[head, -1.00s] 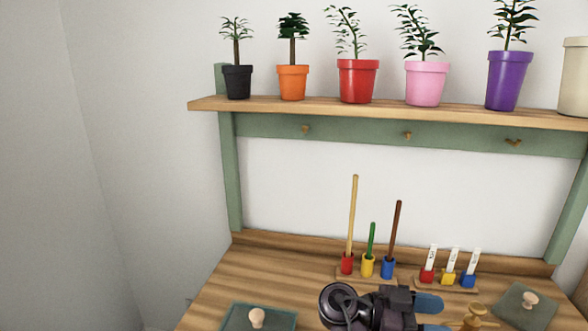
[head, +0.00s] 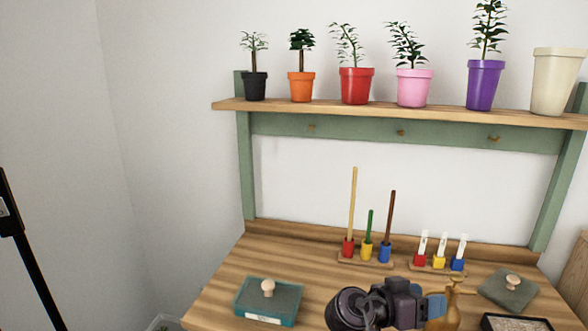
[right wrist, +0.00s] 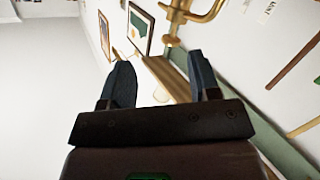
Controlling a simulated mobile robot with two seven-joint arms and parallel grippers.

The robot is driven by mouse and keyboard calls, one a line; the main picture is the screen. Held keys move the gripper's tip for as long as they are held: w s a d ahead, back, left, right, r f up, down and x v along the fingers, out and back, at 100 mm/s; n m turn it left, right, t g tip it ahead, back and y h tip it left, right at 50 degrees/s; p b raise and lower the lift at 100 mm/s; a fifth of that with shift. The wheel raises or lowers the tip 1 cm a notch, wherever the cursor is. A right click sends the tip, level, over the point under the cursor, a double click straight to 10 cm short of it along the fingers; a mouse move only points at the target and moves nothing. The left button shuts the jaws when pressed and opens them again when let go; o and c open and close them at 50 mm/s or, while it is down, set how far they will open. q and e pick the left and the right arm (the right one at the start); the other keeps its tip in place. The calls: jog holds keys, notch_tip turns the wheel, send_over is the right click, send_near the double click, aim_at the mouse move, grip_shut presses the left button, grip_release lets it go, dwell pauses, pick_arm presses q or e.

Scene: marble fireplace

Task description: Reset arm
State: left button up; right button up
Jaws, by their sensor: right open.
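My right arm shows in the head view, low in the middle over the front of the wooden bench (head: 225,292). My right gripper (head: 436,304) has blue fingers pointing right, beside a brass sprayer (head: 453,303) that partly shows behind it. I cannot tell from the head view whether they touch. In the right wrist view the two blue fingers of the gripper (right wrist: 160,65) stand wide apart, with nothing held between them. A brass part (right wrist: 182,18) shows beyond the fingertips. My left gripper is not in view.
A teal lidded box (head: 270,302) sits front left on the bench. Coloured holders with sticks (head: 366,252) and labelled holders (head: 440,262) stand at the back. A grey-green lid (head: 508,290) and dark tray (head: 515,322) are at right. Potted plants line the shelf (head: 330,112).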

jog(key=a+f+n+t+y, duration=0.1)
jog(key=f+n+t+y, duration=0.1)
jog(key=n+t+y, duration=0.1)
jog(key=a+f+n+t+y+p, duration=0.1)
jog(key=f+n+t+y, duration=0.2)
jog(key=n+y, duration=0.2)
jog(key=s+a+f+n+t+y+p, duration=0.1)
jog(key=f+n+t+y, duration=0.2)
jog(key=n+t+y, duration=0.1)
jog(key=shift+a+y, duration=0.4)
jog(key=shift+y, duration=0.3)
pick_arm(q)
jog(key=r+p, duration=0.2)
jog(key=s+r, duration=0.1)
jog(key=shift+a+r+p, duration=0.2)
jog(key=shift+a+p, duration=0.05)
jog(key=shift+p, duration=0.15)
pick_arm(e)
jog(key=s+d+f+g, duration=0.1)
jog(key=s+f, duration=0.3)
jog(key=s, duration=0.5)
jog(key=s+d+f+g+y, duration=0.1)
jog(key=s+d+f, duration=0.2)
jog(key=s, duration=0.7)
jog(key=s+d+f+g+y, duration=0.1)
jog(key=s+f, duration=0.4)
jog(key=s, duration=0.5)
jog(key=shift+d+m, duration=0.3)
jog(key=shift+d, duration=0.4)
